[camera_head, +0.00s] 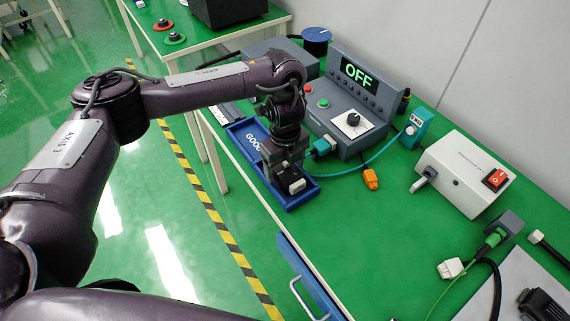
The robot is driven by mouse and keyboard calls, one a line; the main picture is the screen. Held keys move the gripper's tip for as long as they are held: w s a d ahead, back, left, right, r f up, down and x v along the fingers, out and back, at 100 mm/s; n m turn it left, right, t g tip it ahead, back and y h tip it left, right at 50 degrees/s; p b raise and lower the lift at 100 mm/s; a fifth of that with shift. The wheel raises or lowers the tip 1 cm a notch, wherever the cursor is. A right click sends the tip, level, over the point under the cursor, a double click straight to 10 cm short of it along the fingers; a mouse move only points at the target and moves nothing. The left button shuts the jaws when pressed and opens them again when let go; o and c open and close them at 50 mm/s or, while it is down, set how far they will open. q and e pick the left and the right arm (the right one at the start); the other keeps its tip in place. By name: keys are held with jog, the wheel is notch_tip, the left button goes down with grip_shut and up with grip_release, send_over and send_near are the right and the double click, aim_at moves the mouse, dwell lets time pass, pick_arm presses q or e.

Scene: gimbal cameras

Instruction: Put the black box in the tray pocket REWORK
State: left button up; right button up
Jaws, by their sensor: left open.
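The blue tray (235,148) lies along the left edge of the green bench, with the label GOOD at its far pocket. My left gripper (288,176) points down over the near end of the tray and is open. A small dark box with a white top patch (296,187) is right at the fingertips, inside or just over the near pocket; I cannot tell if it touches the tray floor. The arm and gripper cover the middle of the tray, and no REWORK label is readable. My right gripper is out of view.
A grey console (345,110) reading OFF stands behind the tray, with a teal connector (322,147) and cable beside it. An orange connector (370,179) lies to the right. A white power box (463,174) stands further right.

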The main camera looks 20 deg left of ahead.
pick_arm(q)
jog(key=shift+r, duration=0.1)
jog(key=shift+r, duration=0.35)
notch_tip(320, 180, up, 11)
jog(key=p, duration=0.2)
jog(key=shift+r, duration=0.2)
